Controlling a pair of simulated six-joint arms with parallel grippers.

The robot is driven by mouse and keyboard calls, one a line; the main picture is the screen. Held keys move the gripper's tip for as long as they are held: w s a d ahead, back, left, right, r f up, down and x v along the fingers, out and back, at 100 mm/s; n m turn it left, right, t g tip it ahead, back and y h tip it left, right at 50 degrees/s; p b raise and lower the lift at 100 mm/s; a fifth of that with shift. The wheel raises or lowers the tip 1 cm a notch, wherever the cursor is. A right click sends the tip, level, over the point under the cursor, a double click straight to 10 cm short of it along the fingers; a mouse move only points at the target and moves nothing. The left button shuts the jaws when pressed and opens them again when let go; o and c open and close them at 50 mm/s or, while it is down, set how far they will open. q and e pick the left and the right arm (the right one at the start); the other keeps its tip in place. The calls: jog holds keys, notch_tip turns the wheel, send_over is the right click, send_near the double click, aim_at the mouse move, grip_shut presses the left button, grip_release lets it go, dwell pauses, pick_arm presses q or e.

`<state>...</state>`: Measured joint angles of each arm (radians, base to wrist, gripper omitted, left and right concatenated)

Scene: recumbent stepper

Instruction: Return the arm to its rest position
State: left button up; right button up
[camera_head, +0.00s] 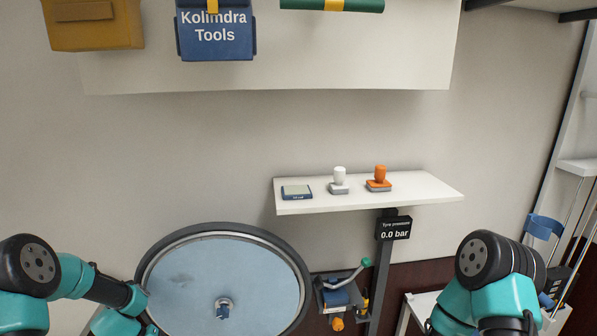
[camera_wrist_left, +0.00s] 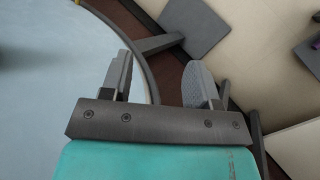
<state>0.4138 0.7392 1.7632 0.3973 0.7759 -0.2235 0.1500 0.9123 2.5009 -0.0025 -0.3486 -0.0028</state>
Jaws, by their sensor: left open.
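My left gripper (camera_wrist_left: 160,72) shows in the left wrist view with its two grey fingers apart and nothing between them. The rim of the large blue disc and the dark red floor lie beyond the fingers. In the head view my left arm (camera_head: 75,275) is bent at the lower left, partly in front of the disc's left edge; its gripper cannot be made out there. My right arm (camera_head: 490,285) is folded at the lower right, and its gripper is out of view.
The large blue disc (camera_head: 185,290) has a dark rim and a central hub. A white shelf (camera_head: 430,190) holds a small display (camera_head: 296,192), a white-handled stamp (camera_head: 339,181) and an orange-handled one (camera_head: 379,179). A gauge (camera_head: 394,228) reads 0.0 bar. Bins hang above.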

pick_arm(q)
jog(key=s+d+f+m+y, duration=0.1)
jog(key=s+d+f+m, duration=0.1)
jog(key=s+d+f, duration=0.3)
jog(key=s+d+f+m+y, duration=0.2)
jog(key=s+d+f, duration=0.3)
jog(key=s+d, duration=0.6)
jog(key=shift+s+d+t+y, duration=0.2)
jog(key=shift+s+t+y, duration=0.1)
jog(key=shift+s, duration=0.35)
